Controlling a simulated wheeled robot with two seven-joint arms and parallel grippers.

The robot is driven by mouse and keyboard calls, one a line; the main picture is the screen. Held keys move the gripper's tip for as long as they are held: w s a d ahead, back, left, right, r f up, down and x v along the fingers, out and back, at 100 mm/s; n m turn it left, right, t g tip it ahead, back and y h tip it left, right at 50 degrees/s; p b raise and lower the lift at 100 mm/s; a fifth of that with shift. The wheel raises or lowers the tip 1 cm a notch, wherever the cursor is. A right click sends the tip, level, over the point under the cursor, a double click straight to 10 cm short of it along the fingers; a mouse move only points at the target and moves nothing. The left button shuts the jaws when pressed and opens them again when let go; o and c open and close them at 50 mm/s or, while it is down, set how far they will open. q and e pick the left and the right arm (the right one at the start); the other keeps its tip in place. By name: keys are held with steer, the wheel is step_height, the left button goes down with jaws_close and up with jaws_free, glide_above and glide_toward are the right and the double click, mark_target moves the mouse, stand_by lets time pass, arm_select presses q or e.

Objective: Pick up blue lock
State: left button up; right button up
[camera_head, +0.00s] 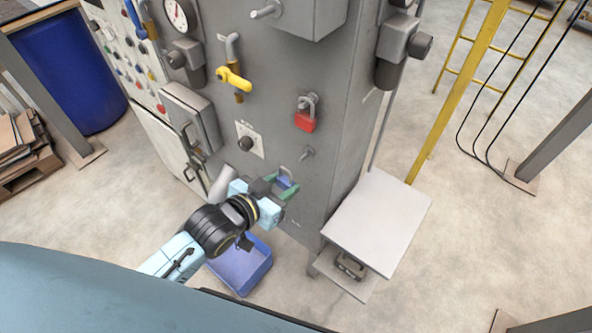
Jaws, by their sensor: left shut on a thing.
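The blue lock (285,183) is at the lower front of the grey machine (330,100), with its grey shackle showing above it. My left gripper (284,187) comes in from the lower left and is shut on the lock, its green fingertips on either side of the body. The fingers hide part of the lock. I cannot tell whether the shackle still hangs on the machine. My right gripper is not in view.
A red lock (305,120) hangs above and to the right, with a bare peg (307,153) below it. A yellow valve handle (234,79) sits higher up. A blue bin (241,268) stands below my left arm. A white-topped stand (377,220) is at the right.

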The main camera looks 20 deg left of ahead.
arm_select(q)
steer(key=s+a+b, duration=0.1)
steer(key=s+a, duration=0.2)
steer(key=s, duration=0.7)
steer(key=shift+s+a, duration=0.25)
steer(key=shift+a, duration=0.15)
